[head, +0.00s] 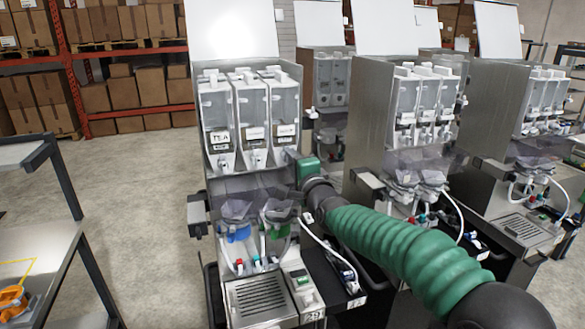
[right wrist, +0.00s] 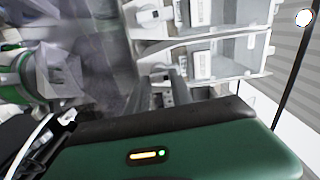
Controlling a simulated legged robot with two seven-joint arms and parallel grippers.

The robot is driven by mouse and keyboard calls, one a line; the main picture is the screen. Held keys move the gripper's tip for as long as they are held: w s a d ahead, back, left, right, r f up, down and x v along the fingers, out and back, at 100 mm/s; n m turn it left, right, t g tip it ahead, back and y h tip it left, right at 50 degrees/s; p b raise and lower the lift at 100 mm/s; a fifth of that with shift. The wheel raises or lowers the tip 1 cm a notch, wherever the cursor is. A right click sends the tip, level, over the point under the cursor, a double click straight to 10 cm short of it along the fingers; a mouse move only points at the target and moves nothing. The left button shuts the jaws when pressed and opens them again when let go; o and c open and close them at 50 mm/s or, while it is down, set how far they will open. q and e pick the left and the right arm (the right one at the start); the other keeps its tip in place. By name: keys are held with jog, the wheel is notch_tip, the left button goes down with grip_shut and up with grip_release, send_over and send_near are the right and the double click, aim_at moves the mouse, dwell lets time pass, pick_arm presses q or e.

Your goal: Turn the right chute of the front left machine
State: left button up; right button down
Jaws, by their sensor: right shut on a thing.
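The front left machine (head: 240,187) is a metal dispenser with three clear canisters side by side under a raised white lid. The chutes are at the canisters' lower ends. My right gripper (head: 289,157) reaches in from the right, its green body against the machine's right side. In the right wrist view its dark fingers (right wrist: 170,84) are at the foot of a canister (right wrist: 205,62), shut on the right chute, which the fingers mostly hide. The chute's exact angle cannot be told. My left gripper is not in view.
Below are clear funnels, a blue part (head: 237,233), a green part (head: 277,230), tubes and a drip grate (head: 258,298). Similar machines (head: 410,110) stand close on the right. Left is open floor (head: 110,190), with a metal cart (head: 50,260) nearer and box shelves behind.

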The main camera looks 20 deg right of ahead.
jog(key=shift+f+m, duration=0.3)
jog(key=c, duration=1.1)
grip_release()
jog(key=shift+d, duration=0.1)
jog(key=s, duration=1.6)
jog(key=shift+s+d+r+p, duration=0.15)
jog(key=shift+s+d+p, duration=0.05)
jog(key=shift+s+p, duration=0.2)
